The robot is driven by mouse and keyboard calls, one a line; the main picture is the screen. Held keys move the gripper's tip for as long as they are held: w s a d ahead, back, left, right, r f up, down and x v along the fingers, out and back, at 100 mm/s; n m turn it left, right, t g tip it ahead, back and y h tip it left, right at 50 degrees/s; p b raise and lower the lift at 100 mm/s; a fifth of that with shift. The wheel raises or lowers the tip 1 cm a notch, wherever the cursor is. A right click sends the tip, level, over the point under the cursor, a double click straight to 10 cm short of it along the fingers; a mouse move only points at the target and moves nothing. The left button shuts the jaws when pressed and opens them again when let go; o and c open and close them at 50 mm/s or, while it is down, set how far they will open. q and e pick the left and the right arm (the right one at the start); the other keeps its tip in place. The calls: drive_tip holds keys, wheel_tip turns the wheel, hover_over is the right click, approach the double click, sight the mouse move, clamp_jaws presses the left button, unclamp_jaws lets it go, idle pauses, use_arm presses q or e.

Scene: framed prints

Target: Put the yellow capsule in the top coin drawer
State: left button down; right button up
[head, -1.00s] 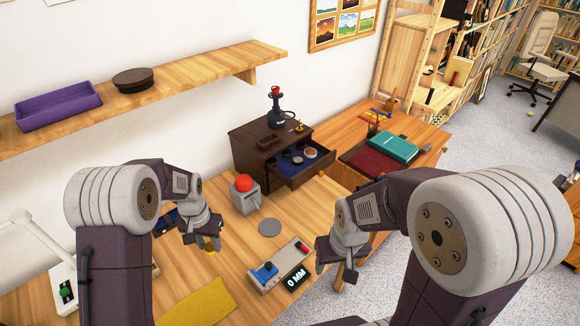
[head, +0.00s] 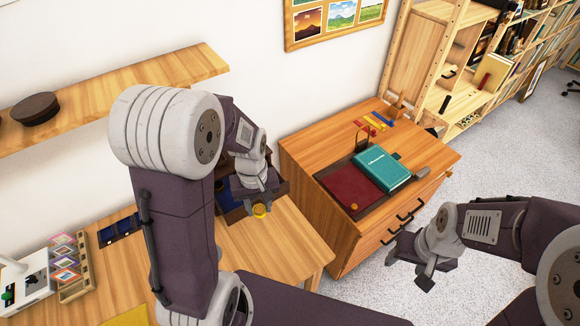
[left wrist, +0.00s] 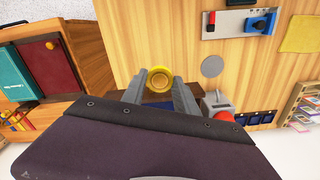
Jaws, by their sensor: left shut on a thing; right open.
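The yellow capsule (head: 260,211) is round and sits between the fingertips of my left gripper (head: 259,205), which is shut on it. In the left wrist view the capsule (left wrist: 159,78) shows its round face between both fingers. The open coin drawer (head: 283,187), dark brown with a blue lining, lies just behind and below the gripper. In the left wrist view a strip of the drawer (left wrist: 125,96) shows beneath the fingers. My left arm hides most of the coin cabinet and the drawer's contents. My right gripper (head: 424,279) is open and empty, over the floor.
A wooden dresser (head: 330,150) at right holds a red-lined tray (head: 350,190) and a teal book (head: 382,170). A wall shelf (head: 120,88) is at upper left. In the left wrist view a red-button device (left wrist: 220,108) stands close beside the drawer.

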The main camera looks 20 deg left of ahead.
use_arm(q)
wheel_tip(320, 180, up, 3)
drive_tip(key=a+p, duration=0.1)
drive_tip(key=a, duration=0.1)
drive_tip(key=p, duration=0.2)
hover_over(232, 204)
wheel_tip(232, 204, down, 7)
drive_tip(key=shift+s+a, duration=0.1)
drive_tip(key=shift+f, duration=0.15)
use_arm(e)
drive_tip(key=r, duration=0.3)
drive_tip(key=shift+s+a+r, duration=0.25)
drive_tip(key=shift+s+r, duration=0.1)
use_arm(q)
wheel_tip(232, 204, down, 4)
drive_tip(key=shift+r, duration=0.2)
drive_tip(key=shift+f, duration=0.25)
drive_tip(key=c, duration=1.2)
unclamp_jaws()
drive_tip(key=shift+c, duration=0.2)
use_arm(e)
drive_tip(key=shift+r, duration=0.2)
